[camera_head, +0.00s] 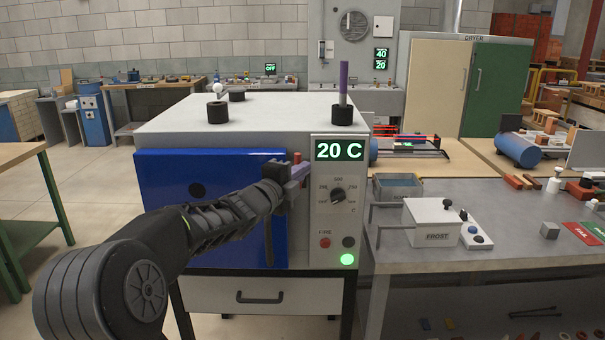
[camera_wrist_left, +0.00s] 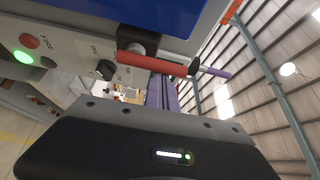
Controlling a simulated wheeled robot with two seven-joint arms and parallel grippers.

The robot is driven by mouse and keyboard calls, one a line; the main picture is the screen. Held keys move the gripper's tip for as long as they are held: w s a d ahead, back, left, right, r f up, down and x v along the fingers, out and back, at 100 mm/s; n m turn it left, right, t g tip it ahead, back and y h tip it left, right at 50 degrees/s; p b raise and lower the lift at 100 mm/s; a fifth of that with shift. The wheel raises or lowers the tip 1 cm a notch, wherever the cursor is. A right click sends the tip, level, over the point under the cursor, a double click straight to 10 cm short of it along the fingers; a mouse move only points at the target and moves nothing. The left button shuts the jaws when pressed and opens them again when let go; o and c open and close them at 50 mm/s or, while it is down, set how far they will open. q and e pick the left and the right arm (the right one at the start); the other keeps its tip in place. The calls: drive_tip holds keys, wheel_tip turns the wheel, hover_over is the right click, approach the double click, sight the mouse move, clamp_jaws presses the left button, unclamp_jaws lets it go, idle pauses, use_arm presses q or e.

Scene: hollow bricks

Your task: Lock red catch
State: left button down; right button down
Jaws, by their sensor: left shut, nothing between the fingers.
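The red catch (camera_wrist_left: 150,62) is a short red bar with a black end, lying across the left wrist view beside a dark round mount. In the head view only a small red bit of the catch (camera_head: 297,157) shows at the door's right edge; my gripper hides the rest. The blue furnace door (camera_head: 190,225) appears closed against the grey furnace. My left gripper (camera_head: 300,171) has purple fingers, shut and empty, right at the catch. In the left wrist view its fingertips (camera_wrist_left: 163,88) reach the bar; I cannot tell whether they touch it. My right gripper is out of view.
The control panel (camera_head: 325,250) with a knob, FIRE button and green light is just right of the catch. A purple rod (camera_head: 344,80) stands on the furnace top (camera_head: 280,108). A bench (camera_head: 430,255) with a FROST box (camera_head: 432,222) stands to the right.

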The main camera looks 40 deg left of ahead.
use_arm(q)
drive_tip(key=shift+f+b, duration=0.1)
drive_tip(key=shift+b, duration=0.25)
drive_tip(key=s+a+f+n+t+y+b, duration=0.1)
drive_tip(key=a+n+y+b, duration=0.1)
drive_tip(key=n+y+b, duration=0.3)
drive_tip(key=s+a+f+n+t+y+b, duration=0.1)
drive_tip(key=n+y+b, duration=0.3)
drive_tip(key=n+b, duration=1)
drive_tip(key=shift+s+a+f+t+y+b, duration=0.4)
drive_tip(key=shift+s+a+f+b, duration=0.2)
drive_tip(key=shift+b, duration=5)
